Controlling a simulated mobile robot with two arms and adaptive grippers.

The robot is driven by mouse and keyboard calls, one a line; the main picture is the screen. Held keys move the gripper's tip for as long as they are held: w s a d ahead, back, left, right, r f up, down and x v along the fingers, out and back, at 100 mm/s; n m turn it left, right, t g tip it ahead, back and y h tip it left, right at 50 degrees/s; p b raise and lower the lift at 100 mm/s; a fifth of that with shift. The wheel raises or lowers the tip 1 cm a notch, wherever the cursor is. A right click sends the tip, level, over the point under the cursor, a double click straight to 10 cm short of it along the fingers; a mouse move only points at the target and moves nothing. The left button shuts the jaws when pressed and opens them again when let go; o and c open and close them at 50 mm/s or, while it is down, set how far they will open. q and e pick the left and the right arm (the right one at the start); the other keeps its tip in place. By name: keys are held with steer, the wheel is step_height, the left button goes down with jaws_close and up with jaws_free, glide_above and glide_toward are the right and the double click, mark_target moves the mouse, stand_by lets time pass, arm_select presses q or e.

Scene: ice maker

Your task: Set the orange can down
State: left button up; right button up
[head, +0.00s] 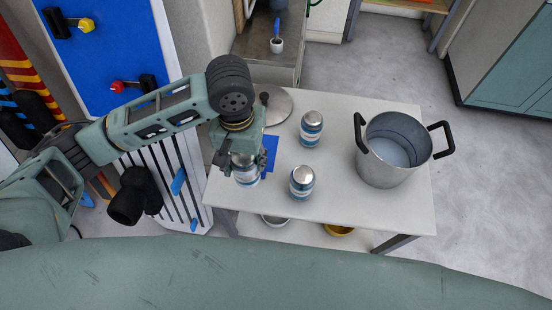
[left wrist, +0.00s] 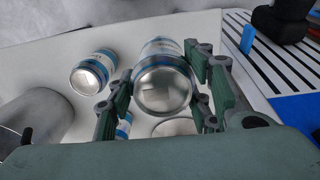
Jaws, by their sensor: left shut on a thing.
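No orange can shows in either view. My left gripper (head: 243,160) is shut on a silver can with a white and blue label (head: 247,180), over the left front part of the white table (head: 350,208). In the left wrist view the same can (left wrist: 165,85) sits between the fingers of my left gripper (left wrist: 160,88). Whether its base touches the tabletop I cannot tell. Two similar cans stand upright on the table, one nearer the front (head: 302,182) and one farther back (head: 311,129). My right gripper is not in view.
A large steel pot with black handles (head: 385,172) stands on the table's right side. A round metal lid (head: 277,106) lies at the back left, with a blue flat piece (head: 270,150) near the gripper. The table's front right corner is clear.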

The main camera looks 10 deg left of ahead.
mark_target(250, 179)
arm_select(q)
step_height(250, 179, down, 5)
steer(key=shift+d+f, duration=0.15)
steer(key=shift+f, duration=0.05)
step_height(250, 179, down, 4)
steer(key=shift+r, duration=0.1)
steer(key=shift+f, duration=0.4)
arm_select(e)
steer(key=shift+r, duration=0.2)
arm_select(q)
steer(key=o, duration=0.9)
steer(key=shift+f, duration=0.1)
steer(key=o, duration=0.3)
steer(key=shift+o, duration=0.4)
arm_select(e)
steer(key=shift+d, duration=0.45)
